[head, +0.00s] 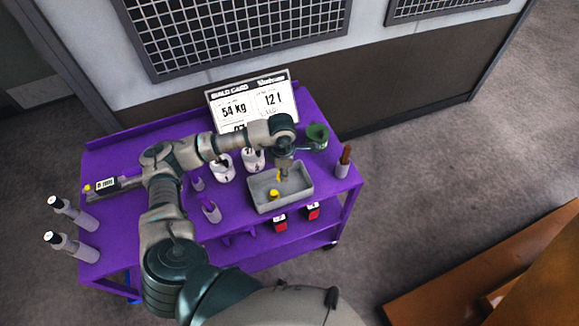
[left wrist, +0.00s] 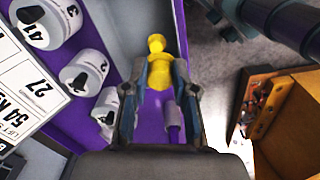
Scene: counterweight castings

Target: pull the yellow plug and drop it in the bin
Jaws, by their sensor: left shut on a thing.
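My left gripper (head: 283,172) reaches over the purple cart and points down above the grey bin (head: 305,191). It is shut on the yellow plug (head: 280,176), and the left wrist view shows the plug (left wrist: 159,70) between the two fingers (left wrist: 159,100), its round knob beyond the tips. The plug appears clear of the cart top. A second yellow patch (head: 273,195) shows lower, in the bin area; I cannot tell whether it is part of the same plug. My right gripper is not in view.
White numbered weights (head: 222,168) and a build card (head: 250,100) stand behind the bin. A green-topped cup (head: 317,136) and a grey holder with a brown handle (head: 343,162) are at right. Grey bottles (head: 72,214) stand at left. Red-and-black items (head: 280,222) are in front of the bin.

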